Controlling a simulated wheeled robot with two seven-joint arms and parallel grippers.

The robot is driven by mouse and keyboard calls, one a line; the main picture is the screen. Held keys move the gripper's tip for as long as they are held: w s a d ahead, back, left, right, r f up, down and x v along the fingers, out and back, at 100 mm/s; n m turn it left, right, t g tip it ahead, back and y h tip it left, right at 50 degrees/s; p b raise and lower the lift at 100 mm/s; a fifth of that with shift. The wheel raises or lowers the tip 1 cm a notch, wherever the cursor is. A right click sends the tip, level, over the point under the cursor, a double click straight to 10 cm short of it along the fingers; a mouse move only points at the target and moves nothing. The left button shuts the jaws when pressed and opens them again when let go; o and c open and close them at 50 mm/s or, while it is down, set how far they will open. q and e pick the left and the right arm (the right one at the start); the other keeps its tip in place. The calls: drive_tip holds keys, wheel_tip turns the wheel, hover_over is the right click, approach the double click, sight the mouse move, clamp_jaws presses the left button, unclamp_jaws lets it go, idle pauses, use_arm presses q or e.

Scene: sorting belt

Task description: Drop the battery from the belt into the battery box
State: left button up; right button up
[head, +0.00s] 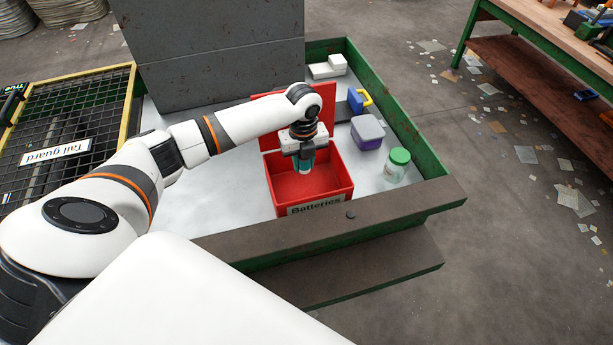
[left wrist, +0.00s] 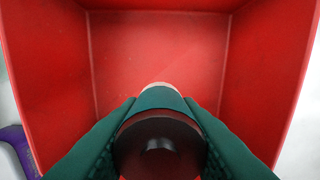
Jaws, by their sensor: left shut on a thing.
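The battery box (head: 319,192) is an open red box labelled "Batteries" on the white tabletop, with its lid raised at the back. My left gripper (head: 305,168) points down over the open box. It is shut on the battery (left wrist: 160,140), a teal cylinder with a dark round end that faces the left wrist camera. A pale tip of the battery shows below the fingers. In the left wrist view the box's red floor (left wrist: 160,60) and walls fill the background and look empty. I cannot tell exactly how far the battery is above the floor. My right gripper is not in view.
A grey and purple block (head: 367,133), a green-lidded jar (head: 396,166), a blue and yellow item (head: 356,101) and a white block (head: 328,67) stand right of and behind the box. The tail guard mesh (head: 70,115) is at left. A green rim (head: 400,110) edges the table.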

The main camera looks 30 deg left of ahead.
use_arm(q)
drive_tip(key=shift+s, duration=0.1)
drive_tip(key=shift+s+r, duration=0.1)
drive_tip(key=o, duration=0.9)
drive_tip(key=shift+c, duration=0.2)
drive_tip(key=shift+o, duration=1.3)
drive_tip(key=shift+r, duration=0.5)
wheel_tip(320, 180, up, 11)
drive_tip(key=shift+f+b, duration=0.1)
drive_tip(key=shift+b, duration=0.85)
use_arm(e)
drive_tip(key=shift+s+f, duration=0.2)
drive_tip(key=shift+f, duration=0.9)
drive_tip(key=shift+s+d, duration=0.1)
